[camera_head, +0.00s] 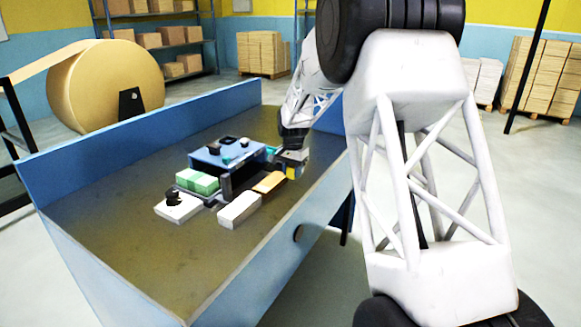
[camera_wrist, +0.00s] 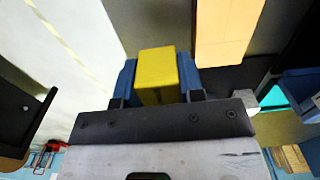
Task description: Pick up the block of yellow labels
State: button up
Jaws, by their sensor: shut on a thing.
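The block of yellow labels (camera_wrist: 157,66) sits between the two blue fingers of my gripper (camera_wrist: 158,80) in the wrist view, with a finger against each side. In the head view, my gripper (camera_head: 291,160) is at the right end of the blue holder, near the table's right edge. Only a small part of the yellow block (camera_head: 292,173) shows there, below the dark jaws. Whether the block rests on the table or hangs just above it, I cannot tell.
An orange block (camera_head: 269,182) lies close by, also seen in the wrist view (camera_wrist: 226,30). A white block (camera_head: 239,210), green blocks (camera_head: 197,181) and a blue holder (camera_head: 229,155) stand on the brown table (camera_head: 130,240). The table's front left is clear. A blue wall (camera_head: 150,125) runs behind.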

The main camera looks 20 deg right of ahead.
jog(key=shift+s+a+r, duration=0.1)
jog(key=shift+s+a, duration=0.05)
jog(key=shift+s, duration=1.15)
jog(key=shift+s+a+r, duration=0.1)
jog(key=shift+s, duration=1.15)
jog(key=shift+w+a+r, duration=0.1)
